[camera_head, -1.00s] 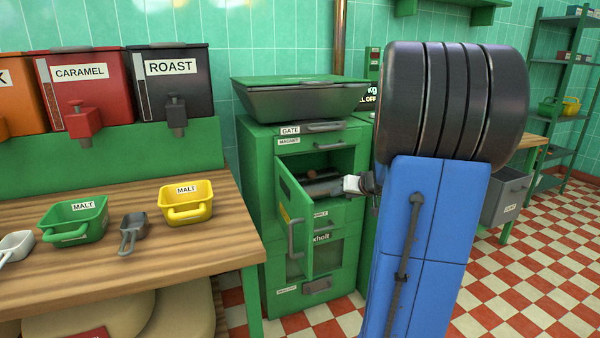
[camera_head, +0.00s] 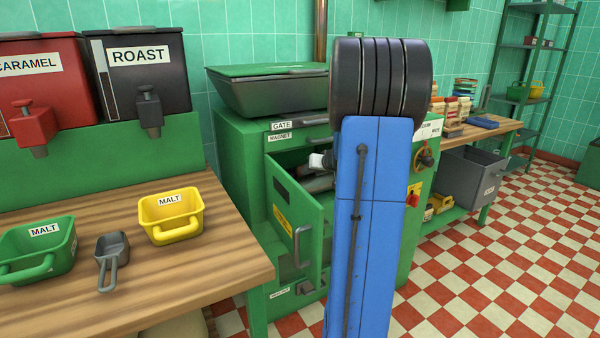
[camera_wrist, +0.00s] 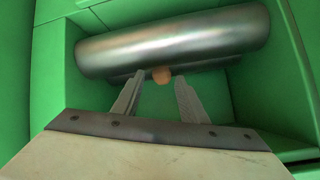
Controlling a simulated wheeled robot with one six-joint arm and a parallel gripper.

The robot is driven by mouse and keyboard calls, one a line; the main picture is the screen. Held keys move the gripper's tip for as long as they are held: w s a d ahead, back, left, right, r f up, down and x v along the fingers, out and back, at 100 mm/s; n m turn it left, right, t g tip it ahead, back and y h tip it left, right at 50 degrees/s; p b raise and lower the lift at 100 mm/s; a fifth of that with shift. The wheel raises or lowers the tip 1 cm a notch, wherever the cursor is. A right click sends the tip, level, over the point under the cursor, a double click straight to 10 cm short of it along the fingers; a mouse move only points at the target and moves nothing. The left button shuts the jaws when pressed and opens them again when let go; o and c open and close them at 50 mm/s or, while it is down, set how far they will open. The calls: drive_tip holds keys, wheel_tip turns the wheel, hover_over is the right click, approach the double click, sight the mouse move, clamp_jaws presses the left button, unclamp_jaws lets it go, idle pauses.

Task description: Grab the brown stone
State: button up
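The brown stone (camera_wrist: 162,75) is a small round lump in the wrist view, below a grey metal cylinder (camera_wrist: 175,42) inside the green machine's compartment. My gripper (camera_wrist: 160,80) is open, with one finger on each side of the stone in the picture. A gap shows between the stone and both fingers. Whether the fingertips reach as deep as the stone is hard to tell. In the head view the stone is hidden, and only a white part of my wrist shows at the compartment opening.
The green machine (camera_head: 240,150) has its compartment door (camera_head: 292,215) swung open towards the left front. Green walls enclose my gripper closely.

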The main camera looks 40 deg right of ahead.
drive_tip(key=w, duration=0.2)
drive_tip(key=w+d, duration=0.1)
drive_tip(key=w, duration=0.1)
drive_tip(key=shift+w+d, duration=0.2)
drive_tip(key=shift+w, duration=0.05)
drive_tip(key=shift+x, duration=2.5)
drive_tip(key=c, duration=0.8)
